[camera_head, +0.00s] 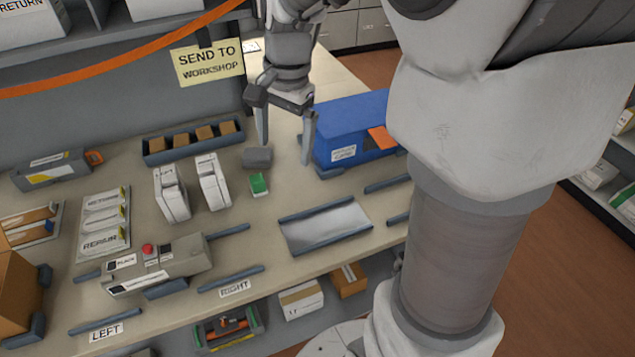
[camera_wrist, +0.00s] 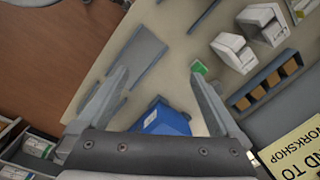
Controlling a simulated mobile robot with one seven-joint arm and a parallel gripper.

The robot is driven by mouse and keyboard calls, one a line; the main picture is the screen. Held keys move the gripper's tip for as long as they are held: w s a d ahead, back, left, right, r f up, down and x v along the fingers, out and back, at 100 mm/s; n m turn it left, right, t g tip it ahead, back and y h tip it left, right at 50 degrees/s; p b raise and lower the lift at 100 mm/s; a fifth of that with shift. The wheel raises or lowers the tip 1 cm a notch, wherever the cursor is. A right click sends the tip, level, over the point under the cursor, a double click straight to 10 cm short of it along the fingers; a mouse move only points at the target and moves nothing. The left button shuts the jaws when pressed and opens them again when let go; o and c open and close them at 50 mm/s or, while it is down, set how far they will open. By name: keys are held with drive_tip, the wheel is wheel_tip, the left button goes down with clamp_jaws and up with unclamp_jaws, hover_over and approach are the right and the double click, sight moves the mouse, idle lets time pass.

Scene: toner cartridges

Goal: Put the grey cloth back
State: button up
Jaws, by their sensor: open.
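A small dark grey folded piece (camera_head: 257,158), which looks like the grey cloth, lies on the bench just behind a green item (camera_head: 258,184). My gripper (camera_head: 285,154) is open and empty, pointing down over the bench. In the head view its left fingertip shows just above the grey piece, and its right finger is in front of the blue box (camera_head: 345,132). I cannot tell the height of the fingertips. In the wrist view my gripper (camera_wrist: 158,74) has its fingers wide apart, with bare bench between them.
Two white cartridges (camera_head: 192,189) stand left of the green item. A blue-grey tray with brown blocks (camera_head: 195,140) lies behind them. A shiny plate between rails (camera_head: 325,228) is in front. A grey device with a red button (camera_head: 160,263) stands at front left.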

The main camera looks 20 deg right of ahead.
drive_tip(key=s+r+n+t, duration=0.2)
drive_tip(key=s+n, duration=0.3)
drive_tip(key=s, duration=0.3)
drive_tip(key=s+r+n+t+h, duration=0.1)
drive_tip(key=s+r+n+t, duration=0.1)
drive_tip(key=s+n, duration=0.3)
drive_tip(key=s+t, duration=0.1)
drive_tip(key=s, duration=0.2)
drive_tip(key=shift+s+a+r+n, duration=0.15)
drive_tip(key=shift+a+r+n, duration=0.15)
drive_tip(key=shift+n, duration=0.1)
idle(2.3)
